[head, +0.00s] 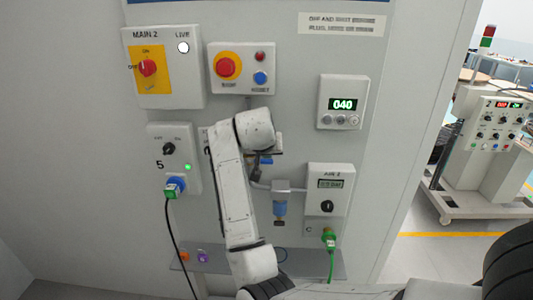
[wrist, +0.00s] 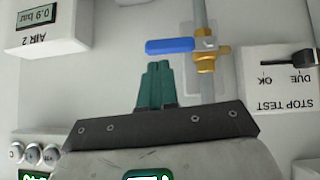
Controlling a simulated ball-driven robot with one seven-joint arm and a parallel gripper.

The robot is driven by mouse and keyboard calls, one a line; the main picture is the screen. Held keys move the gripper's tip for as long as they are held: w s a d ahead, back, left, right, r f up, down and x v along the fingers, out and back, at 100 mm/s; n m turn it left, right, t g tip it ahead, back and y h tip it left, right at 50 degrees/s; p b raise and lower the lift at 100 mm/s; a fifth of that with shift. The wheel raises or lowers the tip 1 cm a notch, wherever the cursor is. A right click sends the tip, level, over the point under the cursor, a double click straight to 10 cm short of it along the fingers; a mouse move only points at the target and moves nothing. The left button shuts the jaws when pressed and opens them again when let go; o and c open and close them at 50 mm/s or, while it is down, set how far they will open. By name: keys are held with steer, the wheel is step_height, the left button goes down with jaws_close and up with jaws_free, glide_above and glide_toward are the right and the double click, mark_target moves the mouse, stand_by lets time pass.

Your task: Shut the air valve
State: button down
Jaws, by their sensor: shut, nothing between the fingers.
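The air valve is a brass body (wrist: 205,57) on a grey pipe, with a blue lever handle (wrist: 170,46) in the wrist view. The handle lies across the pipe, roughly at right angles to it. My gripper (wrist: 157,65) has its teal fingers shut and empty. Its tips are just below the handle in the wrist picture, seemingly apart from it. In the head view a bit of the blue handle (head: 266,161) shows beside my arm, which hides most of the valve and the gripper.
The AIR 2 box (head: 329,190) is right of the valve; its display (wrist: 38,15) reads 0.9 bar in the upside-down wrist view. The STOP TEST box (wrist: 278,88) sits close to the valve. A blue-bowled filter (head: 280,205) hangs below. A counter (head: 343,103) is at upper right.

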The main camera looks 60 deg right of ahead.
steer(key=d+r+v, duration=0.1)
steer(key=v, duration=1.1)
steer(key=shift+d+r, duration=0.2)
steer(key=shift+r, duration=0.05)
